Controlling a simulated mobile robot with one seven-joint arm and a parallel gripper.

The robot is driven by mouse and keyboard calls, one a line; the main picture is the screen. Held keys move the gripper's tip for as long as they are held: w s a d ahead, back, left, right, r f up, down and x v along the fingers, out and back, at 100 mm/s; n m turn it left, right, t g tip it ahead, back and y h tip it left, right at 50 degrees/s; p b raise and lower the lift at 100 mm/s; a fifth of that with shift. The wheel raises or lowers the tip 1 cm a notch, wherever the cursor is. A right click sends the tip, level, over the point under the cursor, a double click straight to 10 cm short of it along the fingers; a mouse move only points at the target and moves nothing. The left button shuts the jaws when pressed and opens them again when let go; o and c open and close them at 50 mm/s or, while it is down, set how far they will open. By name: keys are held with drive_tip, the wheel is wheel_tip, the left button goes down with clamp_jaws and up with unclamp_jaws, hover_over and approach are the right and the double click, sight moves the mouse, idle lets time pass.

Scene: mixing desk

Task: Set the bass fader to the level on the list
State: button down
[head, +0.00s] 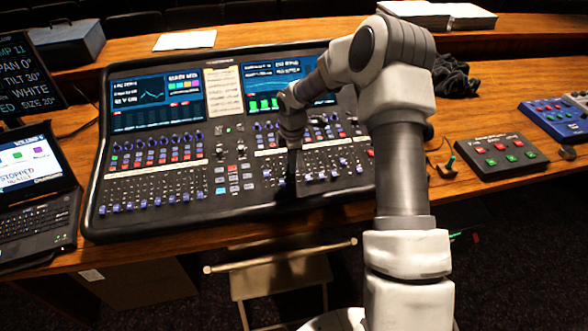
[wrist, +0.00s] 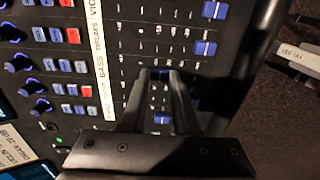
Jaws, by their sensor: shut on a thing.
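The mixing desk (head: 150,215) has rows of faders below its knobs and buttons. In the wrist view, a white label strip (wrist: 103,72) reads BASS in its middle. My gripper (wrist: 160,74) is over the fader slots beside that word, shut on a small blue cap, apparently the bass fader (wrist: 160,71), mostly hidden by the fingers. In the head view, my gripper (head: 290,188) points down at the desk's right fader bank; the cap is hidden there. A cream sheet (head: 223,95) between the screens may be the list; its writing is too small to read.
Neighbouring blue fader caps (wrist: 205,48) stand close to the fingers. Rows of knobs and lit buttons (wrist: 74,36) lie left of the strip. A laptop (head: 35,190) stands left of the desk, and a button box (head: 500,155) right of it.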

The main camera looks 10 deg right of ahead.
drive_tip(key=shift+w, duration=0.35)
drive_tip(key=c, duration=0.6)
unclamp_jaws()
drive_tip(key=shift+c, duration=0.2)
drive_tip(key=shift+r, duration=0.15)
wheel_tip(320, 180, up, 17)
drive_tip(key=s, duration=0.2)
drive_tip(key=shift+r, duration=0.1)
